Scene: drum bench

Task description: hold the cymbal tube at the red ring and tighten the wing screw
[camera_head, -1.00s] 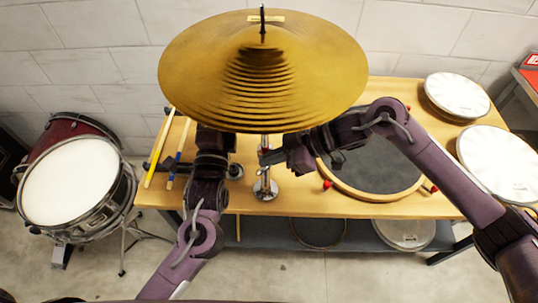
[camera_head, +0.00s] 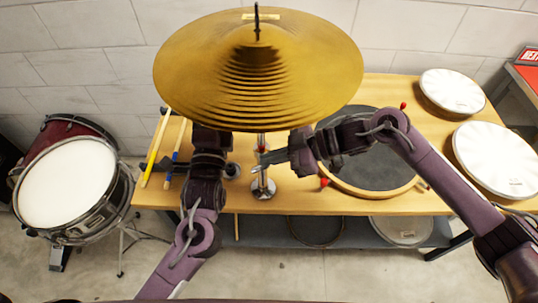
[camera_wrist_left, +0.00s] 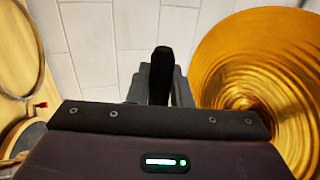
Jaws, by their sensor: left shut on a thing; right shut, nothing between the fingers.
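The gold cymbal (camera_head: 258,75) sits on its stand, with a thin dark rod rising above it. The chrome cymbal tube (camera_head: 262,183) shows below its edge, standing on a round base on the bench. A small red patch, likely the red ring (camera_head: 261,149), shows on the tube. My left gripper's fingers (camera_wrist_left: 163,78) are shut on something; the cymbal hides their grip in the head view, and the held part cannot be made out. My right gripper (camera_head: 264,165) is shut and empty, its tips close by the tube; contact cannot be told. I cannot make out the wing screw.
The wooden bench (camera_head: 330,208) carries a dark round drum pad (camera_head: 375,165) right of the tube, white drumheads (camera_head: 500,158) further right, and drumsticks (camera_head: 157,146) at left. A drum (camera_head: 70,185) stands on the floor at left. The cymbal overhangs my left gripper.

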